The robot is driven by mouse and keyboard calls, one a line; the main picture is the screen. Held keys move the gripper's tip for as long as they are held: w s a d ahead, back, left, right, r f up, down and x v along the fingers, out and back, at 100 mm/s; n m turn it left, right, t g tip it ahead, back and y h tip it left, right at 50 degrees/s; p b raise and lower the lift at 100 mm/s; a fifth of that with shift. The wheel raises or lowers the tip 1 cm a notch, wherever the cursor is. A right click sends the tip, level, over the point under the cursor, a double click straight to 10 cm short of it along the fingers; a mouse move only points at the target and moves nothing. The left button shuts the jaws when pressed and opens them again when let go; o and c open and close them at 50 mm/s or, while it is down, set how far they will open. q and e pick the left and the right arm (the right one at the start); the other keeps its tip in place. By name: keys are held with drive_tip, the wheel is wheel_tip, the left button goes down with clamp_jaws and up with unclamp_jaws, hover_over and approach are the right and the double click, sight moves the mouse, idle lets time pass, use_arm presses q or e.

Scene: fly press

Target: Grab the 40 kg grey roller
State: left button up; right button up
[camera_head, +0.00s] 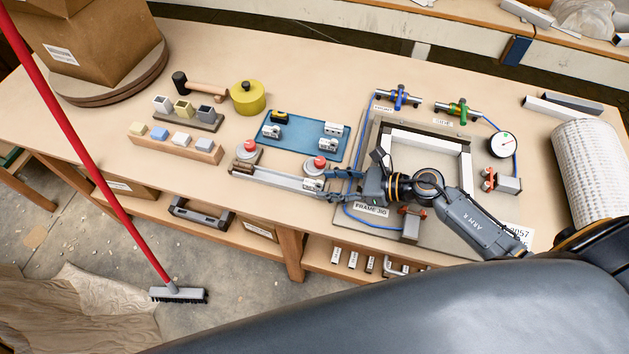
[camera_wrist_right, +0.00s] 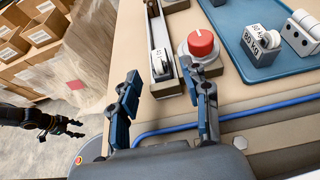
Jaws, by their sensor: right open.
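My right gripper (camera_head: 335,184) is open at the right end of a metal rail fixture (camera_head: 275,181) on the bench's front edge. In the right wrist view its two fingers (camera_wrist_right: 164,103) are apart with nothing between them. A small grey roller unit with a white face (camera_wrist_right: 160,64) sits in the rail just beyond the fingers. Grey roller blocks (camera_head: 328,144) stand on a blue tray (camera_head: 303,138); the label on one block (camera_wrist_right: 262,45) seems to read 80 KG. I cannot read a 40 kg label anywhere. A dark gripper, seemingly my left (camera_wrist_right: 60,127), shows at the wrist view's left edge, its jaws unclear.
Red-topped knobs (camera_head: 320,163) stand behind the rail, one close to my right gripper's fingers. A frame jig (camera_head: 384,215) with clamps and a blue hose lies under my right arm. A red broom (camera_head: 110,180) leans at left. Boxes (camera_wrist_right: 40,33) show beyond the bench.

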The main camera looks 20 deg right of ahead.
drive_tip(key=shift+x, duration=1)
drive_tip(key=shift+c, duration=0.4)
clamp_jaws()
drive_tip(key=shift+r, duration=0.1)
